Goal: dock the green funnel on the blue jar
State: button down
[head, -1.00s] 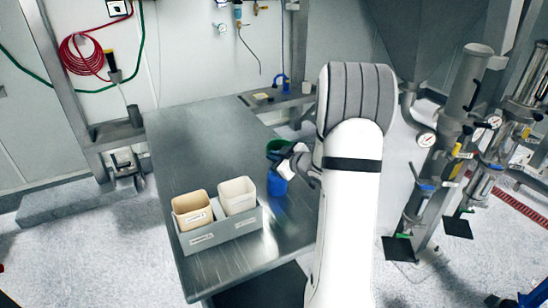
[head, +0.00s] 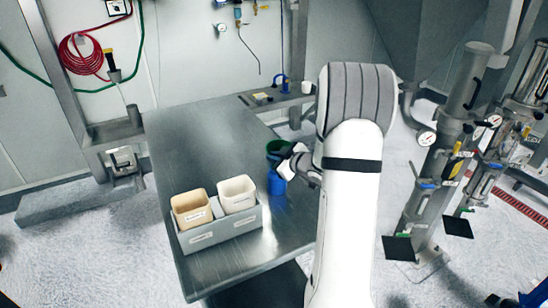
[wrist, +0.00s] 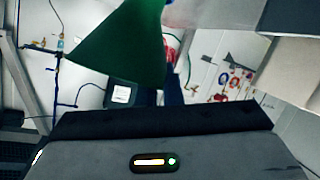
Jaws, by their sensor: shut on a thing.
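My gripper (head: 290,162) is shut on the green funnel (head: 276,148) over the right part of the metal table. The funnel also shows large at the top of the wrist view (wrist: 125,45). The blue jar (head: 277,184) stands on the table directly below the funnel in the head view. The gripper covers part of the gap between them, so I cannot tell whether the funnel touches the jar or is seated on it.
A grey tray (head: 222,232) with a tan container (head: 191,210) and a white container (head: 237,194) stands at the front of the metal table (head: 200,140), left of the jar. The table's back left is clear. Steel columns (head: 465,90) stand at the right.

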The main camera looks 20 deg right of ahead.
jog(key=shift+f+b, duration=0.35)
jog(key=shift+f, duration=0.15)
jog(key=c, duration=1.9)
grip_release()
jog(key=p+v, duration=0.3)
jog(key=v, duration=0.8)
jog(key=shift+d, duration=0.1)
